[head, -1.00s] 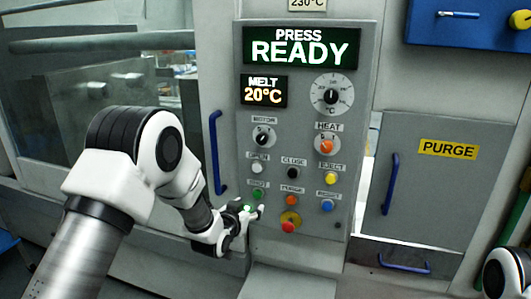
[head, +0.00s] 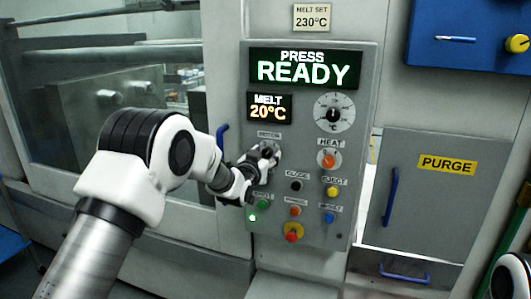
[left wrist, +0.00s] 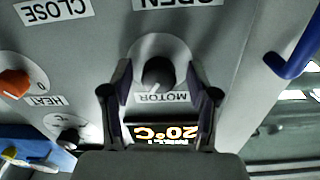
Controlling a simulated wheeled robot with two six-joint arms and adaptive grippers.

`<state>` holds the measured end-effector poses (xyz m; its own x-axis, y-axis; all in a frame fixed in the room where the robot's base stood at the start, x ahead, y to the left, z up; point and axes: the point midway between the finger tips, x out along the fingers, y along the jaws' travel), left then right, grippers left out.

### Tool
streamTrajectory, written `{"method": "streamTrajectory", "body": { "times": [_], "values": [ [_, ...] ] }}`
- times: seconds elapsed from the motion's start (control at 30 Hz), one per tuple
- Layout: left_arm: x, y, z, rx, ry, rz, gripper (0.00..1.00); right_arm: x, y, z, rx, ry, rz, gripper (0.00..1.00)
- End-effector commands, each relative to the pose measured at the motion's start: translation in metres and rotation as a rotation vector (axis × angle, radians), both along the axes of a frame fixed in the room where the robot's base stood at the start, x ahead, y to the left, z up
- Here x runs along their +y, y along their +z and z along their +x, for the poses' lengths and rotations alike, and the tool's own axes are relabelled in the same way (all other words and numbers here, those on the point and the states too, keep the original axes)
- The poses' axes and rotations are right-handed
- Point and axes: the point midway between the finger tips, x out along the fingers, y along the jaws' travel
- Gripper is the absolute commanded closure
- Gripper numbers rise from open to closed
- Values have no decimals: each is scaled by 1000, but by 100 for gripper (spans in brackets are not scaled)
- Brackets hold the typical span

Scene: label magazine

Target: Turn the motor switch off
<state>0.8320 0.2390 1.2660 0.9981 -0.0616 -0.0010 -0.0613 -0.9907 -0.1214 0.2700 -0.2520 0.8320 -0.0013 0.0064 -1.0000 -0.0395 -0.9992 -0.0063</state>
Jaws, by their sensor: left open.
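The motor switch (left wrist: 158,74) is a round dark knob on the grey panel, with a MOTOR label beside it in the left wrist view. My left gripper (left wrist: 160,92) is open, with one finger on each side of the knob in that picture. I cannot tell whether the fingers touch it. In the head view my left gripper (head: 264,157) is at the panel over the motor switch and hides most of it. The switch's exact setting is not clear. My right gripper is not in view.
The orange HEAT knob (head: 328,159) is to the right. Below are several push buttons, including a black CLOSE button (head: 296,186) and a red-and-yellow button (head: 293,232). The READY display (head: 305,68) and MELT display (head: 269,108) are above. A blue handle (head: 222,136) is close on the left.

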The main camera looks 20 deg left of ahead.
Motion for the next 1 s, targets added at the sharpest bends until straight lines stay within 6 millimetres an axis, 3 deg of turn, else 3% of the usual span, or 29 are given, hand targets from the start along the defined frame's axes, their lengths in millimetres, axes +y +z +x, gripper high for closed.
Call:
{"method": "streamTrajectory", "body": {
  "times": [0.07, 0.23, 0.67, 1.0],
  "values": [
    [0, 0, 0, 0, 0, 0, 40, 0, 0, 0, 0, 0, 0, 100],
    [0, 0, 0, 0, 0, 0, 100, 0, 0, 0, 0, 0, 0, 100],
    [0, -1, 0, -1, 0, -38, 100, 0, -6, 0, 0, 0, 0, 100],
    [0, -3, 0, 4, 0, -239, 100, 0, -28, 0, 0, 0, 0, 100]
  ]
}}
